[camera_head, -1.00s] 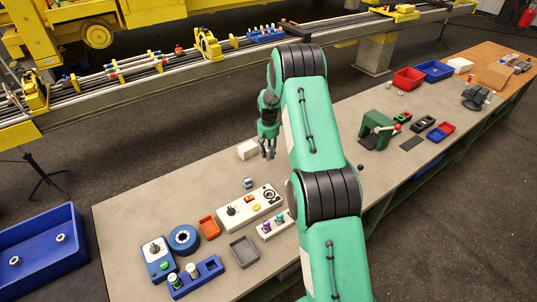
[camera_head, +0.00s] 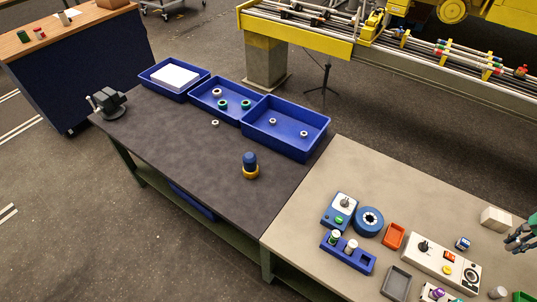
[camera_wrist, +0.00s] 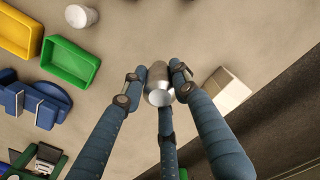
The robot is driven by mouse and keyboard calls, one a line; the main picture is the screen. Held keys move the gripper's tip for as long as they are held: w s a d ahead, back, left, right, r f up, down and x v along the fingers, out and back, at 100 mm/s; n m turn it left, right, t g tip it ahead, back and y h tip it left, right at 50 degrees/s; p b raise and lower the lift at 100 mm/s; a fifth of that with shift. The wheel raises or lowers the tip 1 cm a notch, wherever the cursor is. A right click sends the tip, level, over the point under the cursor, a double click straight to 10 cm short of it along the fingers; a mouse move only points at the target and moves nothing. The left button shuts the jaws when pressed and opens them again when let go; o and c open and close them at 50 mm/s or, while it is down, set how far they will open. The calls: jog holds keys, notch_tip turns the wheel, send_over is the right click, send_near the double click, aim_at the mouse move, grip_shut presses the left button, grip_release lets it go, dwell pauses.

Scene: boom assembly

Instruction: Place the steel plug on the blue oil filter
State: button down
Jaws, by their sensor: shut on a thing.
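The steel plug (camera_wrist: 158,84) is a shiny metal cylinder held between the fingers of my gripper (camera_wrist: 158,78) in the wrist view, above the light table top. In the head view my gripper (camera_head: 521,238) is at the right edge, partly cut off, and I cannot make out the plug there. A blue cylinder with an orange-yellow base, which looks like the blue oil filter (camera_head: 250,160), stands upright on the dark table in the head view. It is far to the left of my gripper. Nothing shows on its top.
Blue bins (camera_head: 285,128) line the back of the dark table; a vise (camera_head: 106,102) is at its left end. A white block (camera_head: 495,218) is near my gripper, and a control box (camera_head: 435,262) stands on the light table. The dark table around the filter is mostly clear.

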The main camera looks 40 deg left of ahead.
jog(key=w+a+r+n, duration=0.1)
jog(key=a+r+n, duration=0.1)
jog(key=a, duration=2.5)
jog(key=w+a+r+n, duration=0.1)
jog(key=a+r+n, duration=0.2)
jog(key=a, duration=2.4)
jog(key=s+a+r+n, duration=0.1)
jog(key=s+a, duration=0.6)
jog(key=a, duration=0.6)
jog(key=s+a+r+n, duration=0.1)
jog(key=s+a, duration=0.5)
jog(key=a, duration=0.6)
jog(key=s+a+r+n, duration=0.1)
jog(key=s+a+n, duration=0.1)
jog(key=s+a, duration=1.6)
jog(key=shift+s+r+p, duration=0.3)
jog(key=shift+s+r, duration=0.1)
jog(key=shift+s, duration=0.25)
jog(key=shift+w, duration=0.15)
jog(key=shift+w+a+f+p, duration=0.25)
jog(key=shift+w+a, duration=1.4)
jog(key=shift+a, duration=0.4)
jog(key=shift+w+a+f+p, duration=0.25)
jog(key=shift+w+a, duration=1.4)
jog(key=shift+a, duration=0.45)
jog(key=shift+w+a+f+p, duration=0.25)
jog(key=shift+w+a, duration=1.4)
jog(key=shift+a, duration=0.4)
